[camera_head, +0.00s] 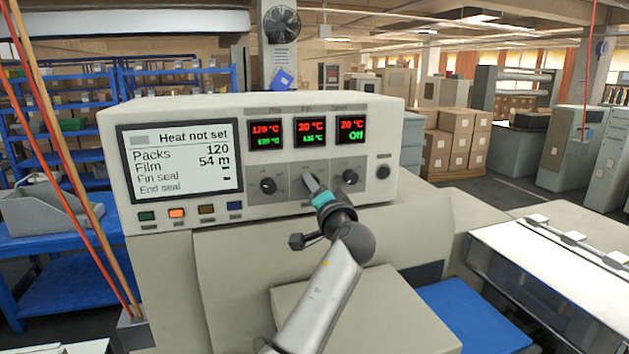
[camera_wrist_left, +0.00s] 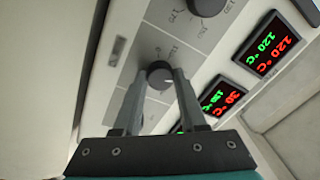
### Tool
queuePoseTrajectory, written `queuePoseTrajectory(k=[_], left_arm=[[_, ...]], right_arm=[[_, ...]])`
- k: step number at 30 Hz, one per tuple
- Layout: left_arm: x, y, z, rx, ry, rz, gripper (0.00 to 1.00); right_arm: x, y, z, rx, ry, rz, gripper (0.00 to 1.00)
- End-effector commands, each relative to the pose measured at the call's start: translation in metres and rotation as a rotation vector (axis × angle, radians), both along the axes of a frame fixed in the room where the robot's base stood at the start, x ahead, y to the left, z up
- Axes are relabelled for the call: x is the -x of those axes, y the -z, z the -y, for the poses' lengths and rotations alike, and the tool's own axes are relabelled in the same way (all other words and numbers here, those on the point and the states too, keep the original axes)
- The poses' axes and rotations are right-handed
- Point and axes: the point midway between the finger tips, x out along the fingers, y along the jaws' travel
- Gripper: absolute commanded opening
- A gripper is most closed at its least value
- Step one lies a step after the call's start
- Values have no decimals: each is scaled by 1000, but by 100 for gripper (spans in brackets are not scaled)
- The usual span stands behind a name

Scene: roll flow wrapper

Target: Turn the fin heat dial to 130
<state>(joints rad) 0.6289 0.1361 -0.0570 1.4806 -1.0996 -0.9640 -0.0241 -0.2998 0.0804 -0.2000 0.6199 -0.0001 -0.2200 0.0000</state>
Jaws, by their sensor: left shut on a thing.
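The control panel has a row of dials under a row of displays. The middle dial (camera_wrist_left: 158,73) is dark and round, and sits below the middle display (camera_head: 311,131), which shows 30 °C in red over a small green figure that is hard to read. My left gripper (camera_head: 311,184) is shut on this dial, with one finger on each side of it in the wrist view. The fingers hide most of the dial in the head view. The status screen (camera_head: 180,163) reads "Heat not set". My right gripper is not in view.
The left dial (camera_head: 267,185) and right dial (camera_head: 350,177) flank the gripper closely. The left display (camera_head: 267,133) shows 120 °C and the right display (camera_head: 351,130) 20 °C and Off. Coloured buttons (camera_head: 177,213) line the panel's lower left. A dark round knob (camera_head: 383,172) is at far right.

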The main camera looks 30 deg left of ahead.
Motion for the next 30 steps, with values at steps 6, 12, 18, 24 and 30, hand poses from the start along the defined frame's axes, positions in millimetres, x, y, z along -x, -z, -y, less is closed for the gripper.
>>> queuePoseTrajectory(k=[6,12,18,24,30], left_arm=[[1,1,-1,-55,-2,-71,0],[1,2,-1,-77,-2,-95,0],[1,2,-1,-80,-2,-100,0],[1,2,-1,-80,-1,-99,0],[0,1,0,-80,-1,-98,61]], right_arm=[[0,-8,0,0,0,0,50],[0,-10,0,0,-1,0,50],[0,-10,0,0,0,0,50],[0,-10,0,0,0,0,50],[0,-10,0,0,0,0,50]])
